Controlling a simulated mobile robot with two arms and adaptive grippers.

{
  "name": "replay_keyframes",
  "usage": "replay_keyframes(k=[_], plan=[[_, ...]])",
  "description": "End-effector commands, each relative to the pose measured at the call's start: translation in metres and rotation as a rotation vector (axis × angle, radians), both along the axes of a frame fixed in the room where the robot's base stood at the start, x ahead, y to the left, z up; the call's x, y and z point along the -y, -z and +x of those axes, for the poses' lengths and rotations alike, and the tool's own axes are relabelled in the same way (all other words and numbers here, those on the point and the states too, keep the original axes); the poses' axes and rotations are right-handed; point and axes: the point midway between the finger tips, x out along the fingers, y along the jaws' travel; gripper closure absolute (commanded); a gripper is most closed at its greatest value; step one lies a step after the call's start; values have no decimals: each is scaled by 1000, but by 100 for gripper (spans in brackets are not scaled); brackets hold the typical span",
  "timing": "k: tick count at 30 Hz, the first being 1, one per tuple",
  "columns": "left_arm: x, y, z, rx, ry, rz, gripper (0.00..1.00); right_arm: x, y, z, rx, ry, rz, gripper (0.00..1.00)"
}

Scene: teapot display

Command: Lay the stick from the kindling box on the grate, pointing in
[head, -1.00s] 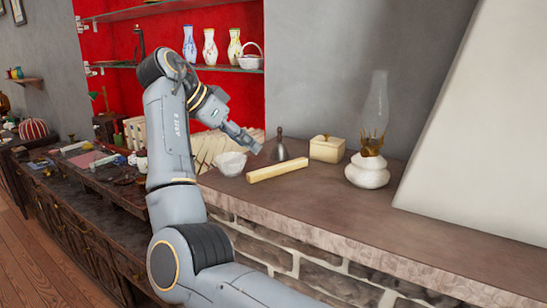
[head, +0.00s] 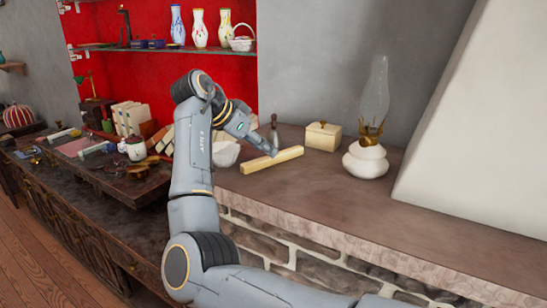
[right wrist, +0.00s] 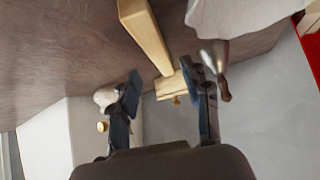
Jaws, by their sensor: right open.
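A pale yellow square wooden stick (head: 272,160) lies on the brown stone mantel (head: 330,205) in the head view. In the right wrist view the stick (right wrist: 146,35) runs down from the top edge towards the space between my fingers. My right gripper (head: 268,148) is at the stick's back side in the head view, close to it. Its two fingers stand apart in the right wrist view (right wrist: 165,88), with nothing held. Whether they touch the stick I cannot tell. My left gripper is not in view. I see no kindling box or grate that I can make out.
A white bowl (head: 225,154) stands left of the stick. A bell (head: 274,132), a cream lidded box (head: 323,136) and a white oil lamp (head: 366,158) stand behind and right. The mantel's front right is clear. A cluttered dark cabinet (head: 85,205) is at left.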

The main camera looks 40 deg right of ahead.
Motion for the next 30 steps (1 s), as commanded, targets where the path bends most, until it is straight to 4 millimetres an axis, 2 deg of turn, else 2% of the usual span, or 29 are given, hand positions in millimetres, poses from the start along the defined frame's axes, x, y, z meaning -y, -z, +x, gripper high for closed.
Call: replay_keyframes(k=[3,7,16,23,30], plan=[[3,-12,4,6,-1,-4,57,13,13,-1,-4,1,1,53],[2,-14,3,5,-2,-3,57,24,25,-2,-2,2,-1,53],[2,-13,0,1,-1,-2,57,27,29,-2,-1,1,0,53],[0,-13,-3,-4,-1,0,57,27,29,-2,-1,1,0,100],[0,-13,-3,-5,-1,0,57,27,29,-2,-1,1,0,100]])
